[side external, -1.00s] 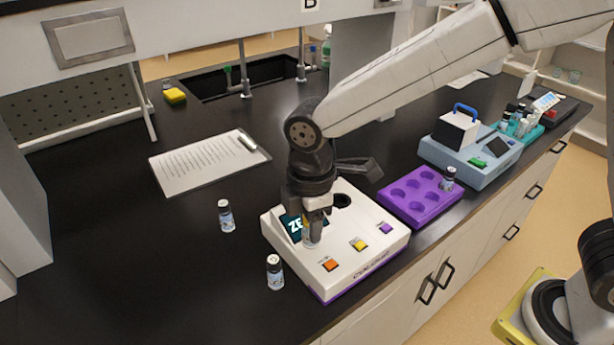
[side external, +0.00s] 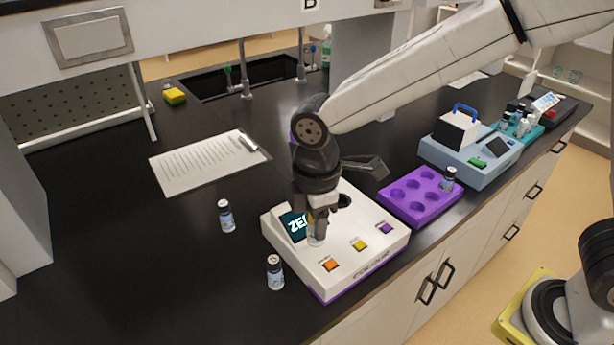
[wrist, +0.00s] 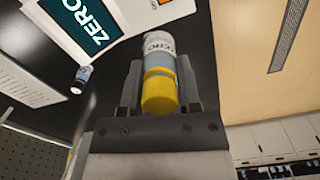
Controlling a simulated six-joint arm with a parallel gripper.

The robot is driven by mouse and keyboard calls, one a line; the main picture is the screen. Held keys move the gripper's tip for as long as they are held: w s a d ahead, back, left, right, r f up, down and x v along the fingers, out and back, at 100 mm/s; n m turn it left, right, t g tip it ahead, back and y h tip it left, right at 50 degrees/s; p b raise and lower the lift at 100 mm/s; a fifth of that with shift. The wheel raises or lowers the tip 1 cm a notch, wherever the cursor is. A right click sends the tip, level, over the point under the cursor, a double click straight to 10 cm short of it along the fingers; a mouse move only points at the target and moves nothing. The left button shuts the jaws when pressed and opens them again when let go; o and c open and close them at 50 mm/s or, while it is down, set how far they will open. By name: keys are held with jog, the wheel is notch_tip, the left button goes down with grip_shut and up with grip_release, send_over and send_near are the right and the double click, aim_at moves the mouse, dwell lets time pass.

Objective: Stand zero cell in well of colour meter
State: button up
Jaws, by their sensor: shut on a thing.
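The colour meter (side external: 335,262) is a white box with a purple base, a screen (side external: 295,224) and several coloured buttons. Its dark round well (side external: 344,200) shows just right of my gripper in the side view. My gripper (side external: 317,222) points down over the meter and is shut on the zero cell. In the wrist view the cell (wrist: 160,60) has a yellow cap and a "ZERO" label and sits between the fingers (wrist: 160,95). Its lower end (side external: 315,240) shows below the fingers in the side view, left of and nearer than the well. I cannot tell its height over the meter.
Two capped vials stand on the black bench, one left of the meter (side external: 226,216) and one before it (side external: 275,272). A purple rack (side external: 412,208) with a vial (side external: 450,178) lies to the right, beside a blue-grey instrument (side external: 475,162). A clipboard (side external: 205,163) lies behind.

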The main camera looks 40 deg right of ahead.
jog(key=w+d+m, duration=0.2)
jog(key=w+d, duration=0.3)
jog(key=d, duration=0.2)
jog(key=w+d+f+m, duration=0.1)
jog(key=w+d+m, duration=0.1)
jog(key=w+d, duration=0.3)
jog(key=d, duration=0.3)
jog(key=shift+w+d, duration=0.25)
jog(key=shift+w, duration=0.15)
jog(key=shift+f, duration=0.3)
jog(key=shift+f, duration=2.2)
jog(key=shift+f, duration=0.25)
jog(key=shift+f, duration=0.5)
jog(key=shift+f, duration=0.2)
jog(key=shift+f, duration=0.55)
